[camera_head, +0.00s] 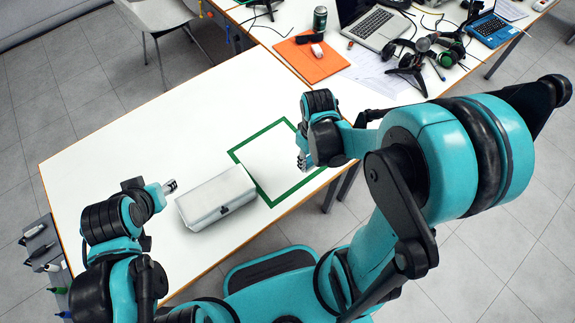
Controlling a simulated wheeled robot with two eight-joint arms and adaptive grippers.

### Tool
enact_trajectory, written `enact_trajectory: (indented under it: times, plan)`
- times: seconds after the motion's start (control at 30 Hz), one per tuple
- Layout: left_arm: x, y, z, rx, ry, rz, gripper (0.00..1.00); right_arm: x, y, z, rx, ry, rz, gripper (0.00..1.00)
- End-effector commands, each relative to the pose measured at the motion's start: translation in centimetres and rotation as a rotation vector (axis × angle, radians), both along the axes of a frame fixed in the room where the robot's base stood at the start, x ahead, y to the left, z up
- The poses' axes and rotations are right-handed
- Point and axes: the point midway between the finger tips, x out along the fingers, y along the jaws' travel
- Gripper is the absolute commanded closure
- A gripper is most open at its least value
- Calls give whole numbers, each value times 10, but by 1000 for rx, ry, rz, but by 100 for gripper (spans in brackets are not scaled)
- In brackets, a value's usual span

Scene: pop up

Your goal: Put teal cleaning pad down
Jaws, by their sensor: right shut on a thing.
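My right gripper (302,160) is over the green-outlined square (236,155) on the white table (130,130), near the square's right part. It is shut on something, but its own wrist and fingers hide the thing. I cannot make out the teal cleaning pad apart from my teal arm parts. My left gripper (171,186) is above the table, left of a white-grey case (212,195). No object shows in it, and its fingers are too small to tell open from shut.
The closed case stands left of the square. The table's left and back parts are clear. A second table behind holds an orange mat (308,62), a green can (320,18), a laptop (373,25), headphones (398,47) and a blue laptop (490,28). A chair (160,15) stands behind.

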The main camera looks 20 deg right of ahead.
Motion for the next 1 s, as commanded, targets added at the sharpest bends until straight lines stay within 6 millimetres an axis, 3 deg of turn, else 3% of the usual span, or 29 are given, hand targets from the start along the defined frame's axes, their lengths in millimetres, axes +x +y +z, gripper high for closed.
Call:
enact_trajectory:
  times: [0.1, 0.33, 0.53, 0.77, 1.0]
  plan:
    - [0, 0, -18, 0, 0, 0, 55, 25, 19, -23, 0, 0, 6, 90]
    - [0, 0, -32, 0, 0, 0, 55, 56, 44, -45, 0, 0, 2, 90]
    - [0, 0, -37, 0, 0, 0, 55, 61, 48, -54, 0, 0, -1, 90]
    - [0, 0, -56, 0, 0, 0, 55, 62, 48, -88, 0, 0, -1, 90]
    - [0, 0, -54, 0, 0, 0, 55, 61, 48, -87, 0, 0, -1, 90]
